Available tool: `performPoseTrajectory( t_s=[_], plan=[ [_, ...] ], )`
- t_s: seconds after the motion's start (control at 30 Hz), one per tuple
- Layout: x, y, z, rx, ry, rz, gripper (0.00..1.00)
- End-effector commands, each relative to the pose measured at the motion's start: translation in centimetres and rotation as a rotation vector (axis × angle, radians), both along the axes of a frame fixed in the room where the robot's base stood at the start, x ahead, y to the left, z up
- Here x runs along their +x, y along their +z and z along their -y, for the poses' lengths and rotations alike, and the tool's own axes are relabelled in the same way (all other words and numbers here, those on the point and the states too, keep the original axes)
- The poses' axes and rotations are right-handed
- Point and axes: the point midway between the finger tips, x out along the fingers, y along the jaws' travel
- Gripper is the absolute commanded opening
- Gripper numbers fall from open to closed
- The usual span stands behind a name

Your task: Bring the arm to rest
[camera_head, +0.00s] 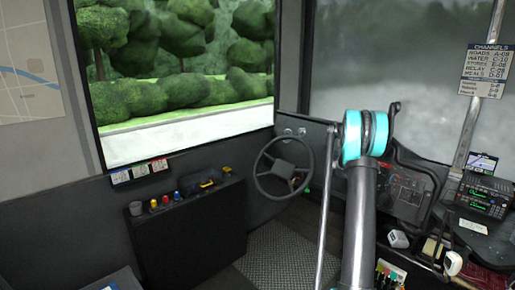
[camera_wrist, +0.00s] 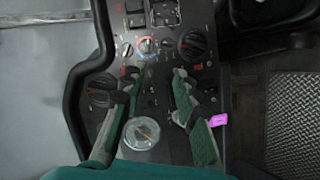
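My arm (camera_head: 361,215) rises from the bottom of the head view as a grey tube with a cyan joint, in front of the dashboard. My gripper is not clearly visible there. In the wrist view my gripper (camera_wrist: 158,82) points at the dark dashboard panel (camera_wrist: 150,60), its two dark fingers with green pads spread apart. The gap between them looks empty; a round gauge (camera_wrist: 141,133) on the panel shows through it. How far the fingertips are from the panel is hard to tell.
A steering wheel (camera_head: 283,166) stands left of my arm. A black console (camera_head: 190,220) with small coloured items is further left. A radio (camera_head: 481,199), a channels sign (camera_head: 487,70) and small items are at right. A pink tag (camera_wrist: 218,120) is beside the right finger. Patterned floor (camera_head: 290,255) shows.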

Motion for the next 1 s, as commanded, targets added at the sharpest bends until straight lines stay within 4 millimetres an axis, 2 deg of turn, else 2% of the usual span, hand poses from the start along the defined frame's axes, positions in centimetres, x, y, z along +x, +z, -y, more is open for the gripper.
performPoseTrajectory(
  t_s=[0.03,0.2,0.47,0.77,1.0],
  plan=[
    [-1.2,0.6,-2.0,0.035,0.007,0.011,0.30],
    [-5.6,1.7,-8.1,0.166,0.020,0.048,0.30],
    [-13.8,2.0,-17.3,0.369,0.039,0.089,0.30],
    [-25.2,0.3,-27.4,0.607,0.056,0.112,0.30],
    [-35.2,-2.5,-34.7,0.796,0.068,0.111,0.30]
  ],
)
